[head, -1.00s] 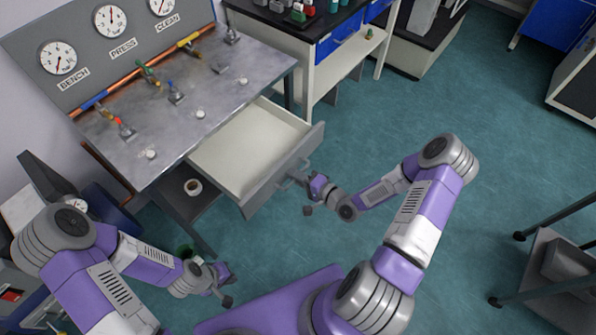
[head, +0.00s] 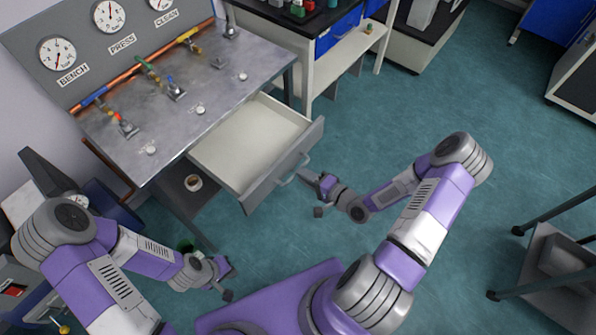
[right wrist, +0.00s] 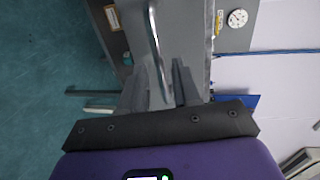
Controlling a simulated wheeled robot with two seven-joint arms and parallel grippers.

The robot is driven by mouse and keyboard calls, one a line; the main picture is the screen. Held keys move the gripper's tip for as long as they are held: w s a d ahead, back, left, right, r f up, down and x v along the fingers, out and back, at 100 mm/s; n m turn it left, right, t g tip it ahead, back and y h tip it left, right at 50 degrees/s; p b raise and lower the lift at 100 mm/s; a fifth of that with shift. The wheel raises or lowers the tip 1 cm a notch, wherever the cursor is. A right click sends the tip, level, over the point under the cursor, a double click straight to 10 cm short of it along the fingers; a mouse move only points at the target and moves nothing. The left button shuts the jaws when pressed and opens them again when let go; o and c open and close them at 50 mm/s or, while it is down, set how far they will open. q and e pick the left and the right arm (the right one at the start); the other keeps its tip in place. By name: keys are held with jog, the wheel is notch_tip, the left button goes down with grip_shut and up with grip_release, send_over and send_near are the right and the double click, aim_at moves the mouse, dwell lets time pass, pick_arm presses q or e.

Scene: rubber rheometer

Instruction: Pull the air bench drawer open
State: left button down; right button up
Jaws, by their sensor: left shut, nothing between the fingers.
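The air bench drawer (head: 252,145) stands pulled well out from under the metal-topped bench (head: 200,100), its pale inside empty. Its grey front carries a bar handle (head: 293,170). In the right wrist view the handle (right wrist: 155,45) runs down the picture and lines up between my right fingers. My right gripper (head: 312,193) is open, and in the head view it is just off the handle, to its right. In the right wrist view its two fingers (right wrist: 161,75) are apart with nothing gripped. My left gripper (head: 228,280) is shut and empty, low over the floor and away from the drawer.
Gauges and small valves (head: 175,90) line the bench. A cup (head: 193,183) sits on the shelf beneath it. A dark-topped cabinet (head: 310,35) with bottles stands behind the drawer. A cart (head: 550,260) is at the right.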

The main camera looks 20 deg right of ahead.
jog(key=v, duration=0.4)
jog(key=shift+w+a+f, duration=0.1)
jog(key=shift+a, duration=0.05)
dwell(0.4)
jog(key=s+a+f+n+g, duration=0.2)
jog(key=a+f+n+g, duration=0.3)
jog(key=a+f+g, duration=0.3)
jog(key=s+a+f+n+g+h, duration=0.2)
jog(key=s+a+n+g, duration=0.2)
jog(key=s, duration=0.6)
jog(key=shift+a+f+n+g+h, duration=0.4)
jog(key=shift+a+g, duration=0.3)
jog(key=shift+a, duration=0.5)
